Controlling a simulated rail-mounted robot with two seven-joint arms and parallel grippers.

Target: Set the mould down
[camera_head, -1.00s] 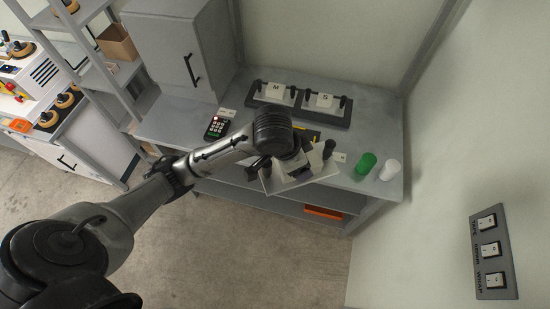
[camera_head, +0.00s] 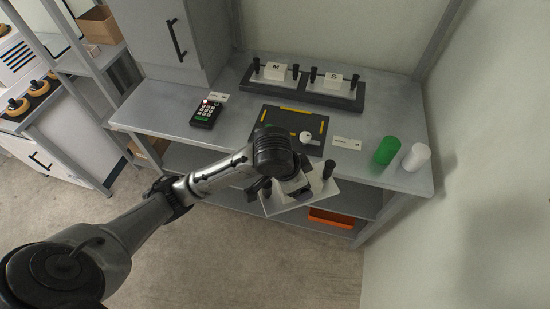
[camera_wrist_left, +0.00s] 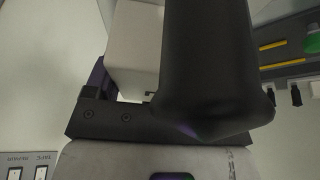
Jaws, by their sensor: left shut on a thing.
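My left gripper (camera_head: 294,184) is shut on the mould (camera_head: 321,188), a pale plate with black upright knobs. It holds the mould tilted in the air, in front of the bench's front edge in the head view. My gripper and wrist hide part of the mould. In the left wrist view a pale block (camera_wrist_left: 135,45) shows close up beside a large dark post; the jaw contact is hard to make out. A dark mat (camera_head: 270,122) with yellow marks lies on the bench, with a small white round piece (camera_head: 306,137) on it. My right gripper is not in view.
A dark rack at the back of the bench (camera_head: 240,83) holds moulds marked M (camera_head: 279,72) and S (camera_head: 332,81). A keypad (camera_head: 206,113) is left of the mat. A green cylinder (camera_head: 386,150) and a white cylinder (camera_head: 416,157) stand at the right.

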